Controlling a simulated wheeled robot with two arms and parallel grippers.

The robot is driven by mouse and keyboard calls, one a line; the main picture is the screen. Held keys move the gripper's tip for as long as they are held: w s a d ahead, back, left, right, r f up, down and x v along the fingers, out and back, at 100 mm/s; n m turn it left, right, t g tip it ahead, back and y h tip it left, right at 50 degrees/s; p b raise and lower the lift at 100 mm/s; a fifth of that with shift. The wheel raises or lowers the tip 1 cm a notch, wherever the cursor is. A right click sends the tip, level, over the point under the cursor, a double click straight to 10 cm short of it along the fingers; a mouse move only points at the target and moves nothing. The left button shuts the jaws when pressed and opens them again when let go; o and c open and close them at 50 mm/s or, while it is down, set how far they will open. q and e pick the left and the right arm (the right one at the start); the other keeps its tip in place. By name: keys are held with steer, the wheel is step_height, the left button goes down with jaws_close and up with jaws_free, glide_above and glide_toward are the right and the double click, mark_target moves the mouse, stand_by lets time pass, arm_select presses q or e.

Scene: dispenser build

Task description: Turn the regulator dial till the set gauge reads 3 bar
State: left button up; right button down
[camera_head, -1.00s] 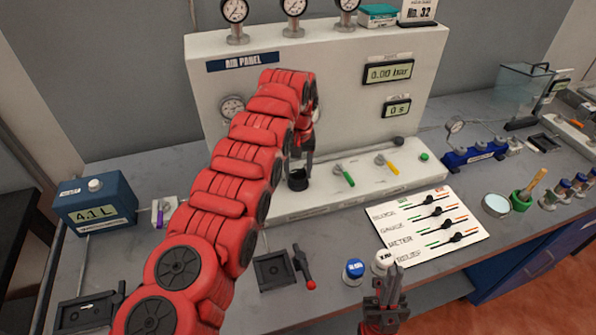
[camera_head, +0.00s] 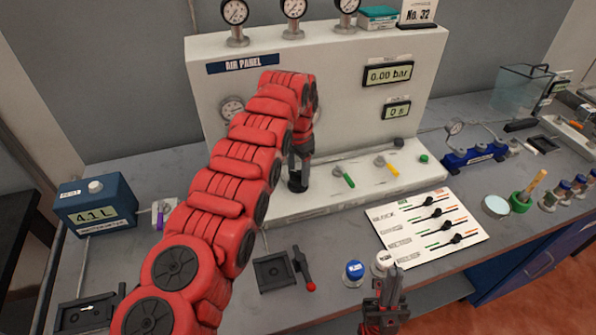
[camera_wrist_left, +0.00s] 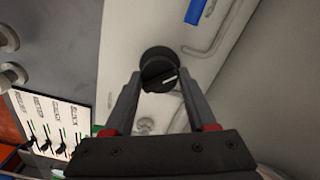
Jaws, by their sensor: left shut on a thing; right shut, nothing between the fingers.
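The black regulator dial (camera_head: 298,185) stands on the ledge at the foot of the air panel. It also shows in the left wrist view (camera_wrist_left: 160,62), with a white pointer line on its face. My left gripper (camera_head: 300,168) reaches down from above and is shut on the dial. A gauge (camera_head: 231,108) on the panel face sits partly behind my left arm, and its reading is too small to tell. The digital display (camera_head: 388,74) reads 0.00 bar. My right gripper (camera_head: 392,278) is shut and empty near the table's front edge.
A green-handled valve (camera_head: 344,177) and a yellow-handled valve (camera_head: 387,166) stand right of the dial. A white card with sliders (camera_head: 388,212) lies in front. Blue (camera_head: 354,270) and white (camera_head: 381,262) knobs stand close to my right gripper.

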mark_target(299, 172)
arm_select(q)
steer(key=shift+r+m, duration=0.1)
steer(key=shift+m, duration=1)
steer(key=o, duration=1.4)
steer(key=shift+c, duration=0.2)
steer(key=shift+r, duration=0.35)
step_height(299, 172, up, 2)
steer(key=shift+d+r+p, duration=0.1)
steer(key=shift+r+p, duration=0.15)
steer(key=shift+p, duration=0.2)
step_height(299, 172, up, 14)
steer(key=p, duration=1.4)
steer(key=shift+p, duration=0.3)
